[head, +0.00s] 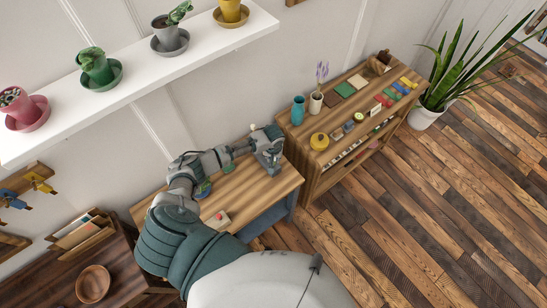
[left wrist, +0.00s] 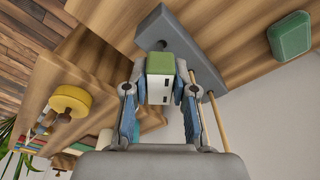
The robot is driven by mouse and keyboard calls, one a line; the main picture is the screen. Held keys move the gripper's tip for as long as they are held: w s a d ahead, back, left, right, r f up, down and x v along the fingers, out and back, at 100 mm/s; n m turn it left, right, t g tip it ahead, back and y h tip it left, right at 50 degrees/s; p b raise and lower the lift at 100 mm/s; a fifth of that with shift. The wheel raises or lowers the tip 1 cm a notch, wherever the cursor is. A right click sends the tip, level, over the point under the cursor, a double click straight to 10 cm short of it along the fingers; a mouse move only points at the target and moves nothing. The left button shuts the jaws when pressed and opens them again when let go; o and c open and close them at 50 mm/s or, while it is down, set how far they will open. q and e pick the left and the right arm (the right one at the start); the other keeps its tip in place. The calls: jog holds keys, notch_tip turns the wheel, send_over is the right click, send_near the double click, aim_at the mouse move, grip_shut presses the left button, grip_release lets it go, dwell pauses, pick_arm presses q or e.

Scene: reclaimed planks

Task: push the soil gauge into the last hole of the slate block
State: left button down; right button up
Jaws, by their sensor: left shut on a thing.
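The soil gauge (left wrist: 160,63) shows in the left wrist view as a small block with a green face and a white side with dark marks. My left gripper (left wrist: 157,88) is shut on it, one finger on each side. The grey slate block (left wrist: 165,28) lies just beyond the gauge, with a dark hole near the gauge's edge. Thin wooden sticks (left wrist: 220,125) stand from the block beside a finger. I cannot tell whether the gauge's tip is in a hole. In the head view my left gripper (head: 269,158) is low over the wooden table and hides the gauge. My right gripper is not in view.
A green piece (head: 228,168) and a white pad with a red knob (head: 217,219) are on the table (head: 250,200). The shelf unit to the right carries a yellow pot (head: 319,141), a teal vase (head: 298,110) and small items. The table's front is mostly clear.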

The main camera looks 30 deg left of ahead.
pick_arm(q)
jog(key=shift+d+f+b, duration=0.15)
jog(key=shift+f+b, duration=0.3)
jog(key=shift+f, duration=0.55)
jog(key=c, duration=0.9)
grip_release()
jog(key=shift+o, duration=0.2)
jog(key=shift+r, duration=0.1)
jog(key=r, duration=0.7)
jog(key=s+r, duration=0.1)
jog(key=r, duration=0.3)
jog(key=shift+d+r, duration=0.25)
jog(key=shift+r, duration=0.05)
